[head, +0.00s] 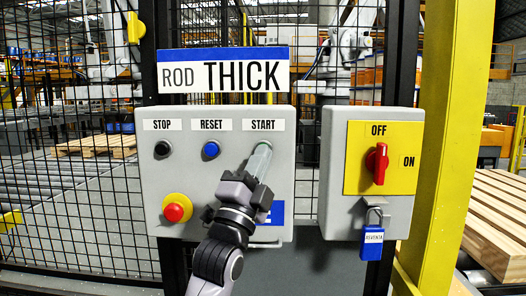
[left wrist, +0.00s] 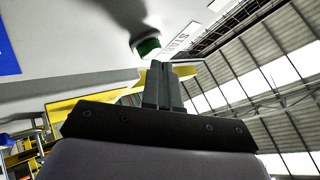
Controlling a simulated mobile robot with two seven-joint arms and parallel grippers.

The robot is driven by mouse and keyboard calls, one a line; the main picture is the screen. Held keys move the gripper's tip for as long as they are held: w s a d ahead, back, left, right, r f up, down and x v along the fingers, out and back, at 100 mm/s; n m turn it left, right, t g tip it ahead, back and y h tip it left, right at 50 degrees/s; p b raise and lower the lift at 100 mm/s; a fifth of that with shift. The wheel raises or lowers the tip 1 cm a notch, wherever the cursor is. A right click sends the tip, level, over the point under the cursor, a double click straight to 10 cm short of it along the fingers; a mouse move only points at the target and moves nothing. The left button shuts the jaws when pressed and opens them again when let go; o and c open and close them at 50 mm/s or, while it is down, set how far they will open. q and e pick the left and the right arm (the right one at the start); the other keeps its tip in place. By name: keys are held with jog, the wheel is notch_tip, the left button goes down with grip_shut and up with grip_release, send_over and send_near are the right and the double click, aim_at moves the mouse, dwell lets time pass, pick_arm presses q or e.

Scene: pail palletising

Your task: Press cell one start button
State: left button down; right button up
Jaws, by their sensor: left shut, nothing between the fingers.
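The grey control box (head: 155,190) hangs on the fence with STOP, RESET and START labels. Under the START label (head: 264,125) the start button is mostly covered by my left gripper (head: 261,155) in the head view. In the left wrist view the button is green (left wrist: 148,46) with a dark collar, set in the grey panel face. My left gripper, also in the left wrist view (left wrist: 160,70), is shut and empty, its fingertips right at the button. I cannot tell whether they touch it. My right gripper is not in view.
The black stop button (head: 162,149), blue reset button (head: 210,150) and red emergency knob (head: 175,211) share the box. A red rotary switch (head: 378,163) with a blue padlock (head: 372,245) is to the right. A ROD THICK sign (head: 223,75) hangs above; a yellow post (head: 450,150) stands right.

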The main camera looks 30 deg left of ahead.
pick_arm(q)
jog(key=shift+w+a, duration=0.2)
jog(key=shift+w, duration=0.15)
dwell(0.4)
jog(key=shift+s, duration=0.1)
jog(key=shift+s+d, duration=0.45)
jog(key=shift+s, duration=0.3)
jog(key=s+d, duration=0.1)
jog(key=s, duration=0.1)
jog(key=s+d+p, duration=0.1)
jog(key=s, duration=0.1)
jog(key=shift+d, duration=0.3)
dwell(0.9)
